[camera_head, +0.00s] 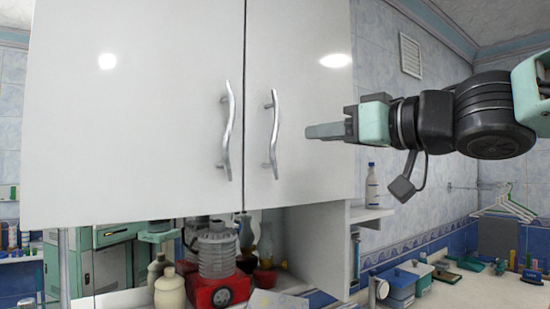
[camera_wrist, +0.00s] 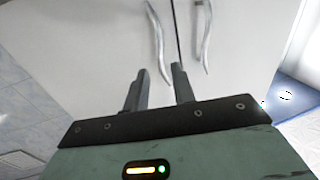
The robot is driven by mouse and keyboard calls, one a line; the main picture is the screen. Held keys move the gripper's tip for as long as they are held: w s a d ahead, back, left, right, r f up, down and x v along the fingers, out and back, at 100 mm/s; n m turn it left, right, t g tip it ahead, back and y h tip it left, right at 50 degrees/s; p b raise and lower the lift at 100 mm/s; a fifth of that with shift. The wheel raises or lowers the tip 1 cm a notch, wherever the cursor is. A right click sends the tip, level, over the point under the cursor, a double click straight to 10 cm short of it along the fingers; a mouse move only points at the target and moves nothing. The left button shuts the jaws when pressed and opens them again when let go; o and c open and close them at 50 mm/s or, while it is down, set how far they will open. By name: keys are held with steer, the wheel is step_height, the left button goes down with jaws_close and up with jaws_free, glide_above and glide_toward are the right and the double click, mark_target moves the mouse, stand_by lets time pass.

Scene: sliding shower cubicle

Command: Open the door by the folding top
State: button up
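A white wall cabinet has two doors side by side, a left door (camera_head: 140,120) and a right door (camera_head: 300,95), both flush and shut. Each bears a wavy vertical metal handle near the middle seam: the left handle (camera_head: 228,132) and the right handle (camera_head: 272,135). No folding top shows. My gripper (camera_head: 307,131) points at the right door, to the right of its handle. In the wrist view, my gripper (camera_wrist: 158,68) has its fingers apart and empty. The right handle (camera_wrist: 157,40) appears beyond and between the fingertips; the left handle (camera_wrist: 207,38) is further right.
A red-based appliance (camera_head: 216,265) and bottles stand below the cabinet. A side shelf (camera_head: 368,213) holds a white bottle (camera_head: 372,184). A counter (camera_head: 480,290) with small items lies at lower right, hangers (camera_head: 505,203) above it. The space before the doors looks clear.

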mark_target(277, 138)
steer(key=x, duration=1.2)
steer(key=shift+d, duration=0.1)
jaws_close()
